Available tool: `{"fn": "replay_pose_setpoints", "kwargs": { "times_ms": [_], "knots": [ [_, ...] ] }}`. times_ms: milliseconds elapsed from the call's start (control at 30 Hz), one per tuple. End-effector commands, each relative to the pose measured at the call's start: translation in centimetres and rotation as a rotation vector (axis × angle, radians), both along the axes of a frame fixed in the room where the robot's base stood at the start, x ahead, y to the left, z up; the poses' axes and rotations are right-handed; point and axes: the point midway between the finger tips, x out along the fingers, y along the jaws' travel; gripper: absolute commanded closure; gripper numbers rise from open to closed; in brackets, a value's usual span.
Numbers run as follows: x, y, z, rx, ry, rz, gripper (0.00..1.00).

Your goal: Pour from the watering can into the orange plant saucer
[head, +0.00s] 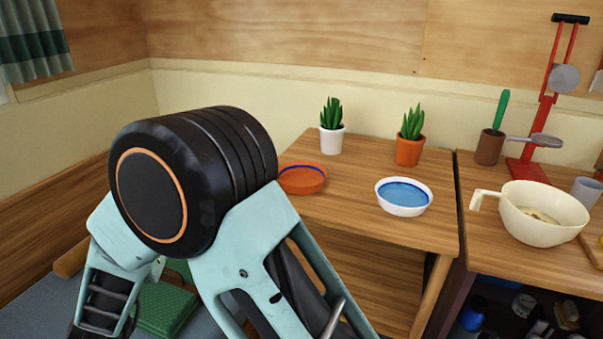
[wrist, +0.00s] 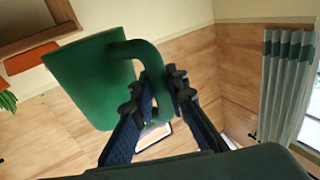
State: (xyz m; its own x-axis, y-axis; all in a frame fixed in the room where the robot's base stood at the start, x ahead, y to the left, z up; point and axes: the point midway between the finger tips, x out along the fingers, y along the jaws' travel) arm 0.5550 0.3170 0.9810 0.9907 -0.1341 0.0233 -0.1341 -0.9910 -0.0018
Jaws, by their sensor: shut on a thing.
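The green watering can (wrist: 90,80) fills the left middle of the wrist view, strongly turned in that picture. My gripper (wrist: 160,88) is shut on its curved handle. Its spout and contents cannot be made out. In the head view, my arm hides the gripper and most or all of the can. The orange plant saucer (head: 304,180) sits at the left of the wooden table, its left edge close behind my arm in the picture. A blue band shows inside its rim. No stream of water is visible.
A white saucer with blue inside (head: 404,197) stands right of the orange one. Plants in a white pot (head: 332,140) and an orange pot (head: 409,151) stand behind. A cream pan (head: 541,215) is on the right-hand counter. A green ridged object (head: 168,308) lies low at left.

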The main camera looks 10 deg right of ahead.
Motion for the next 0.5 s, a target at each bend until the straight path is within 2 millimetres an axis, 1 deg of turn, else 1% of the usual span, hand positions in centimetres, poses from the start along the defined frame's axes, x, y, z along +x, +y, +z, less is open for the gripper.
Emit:
{"fn": "replay_pose_setpoints", "kwargs": {
  "times_ms": [33, 267, 500],
  "knots": [
    [0.1, -0.1, 0.7, 0.008, -0.002, -0.002, 1.00],
    [0.3, -0.6, 2.4, 0.083, 0.031, -0.001, 1.00],
    [0.8, -1.5, 4.3, 0.193, 0.083, -0.004, 1.00]
  ]
}}
